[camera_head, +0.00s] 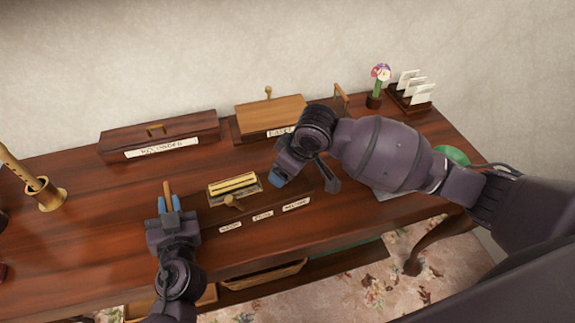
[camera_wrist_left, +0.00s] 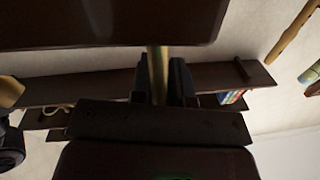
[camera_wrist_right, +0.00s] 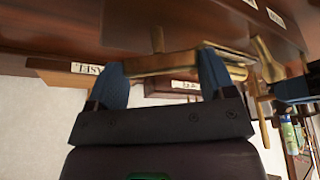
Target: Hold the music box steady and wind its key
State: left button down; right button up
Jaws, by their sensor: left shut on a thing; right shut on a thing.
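The music box (camera_head: 232,187), a small box with a brass top, stands on the desk left of my right gripper. The rod also shows between the fingers in the left wrist view (camera_wrist_left: 156,72). I cannot tell whether it joins the box.
A long lidded dark box (camera_head: 160,137) and a lighter labelled wooden box (camera_head: 270,115) stand at the back. A brass cup (camera_head: 46,196) is at the left. A flower vase (camera_head: 375,101) and card rack (camera_head: 411,100) are at the right. Desk between cup and left gripper is clear.

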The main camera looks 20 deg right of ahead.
jog(key=m+h, duration=0.1)
jog(key=m, duration=0.2)
jog(key=m+t+h, duration=0.1)
jog(key=m, duration=0.2)
pick_arm(q)
jog(key=shift+a, duration=0.1)
dwell(0.5)
pick_arm(e)
jog(key=o, duration=0.9)
jog(key=v, duration=1.2)
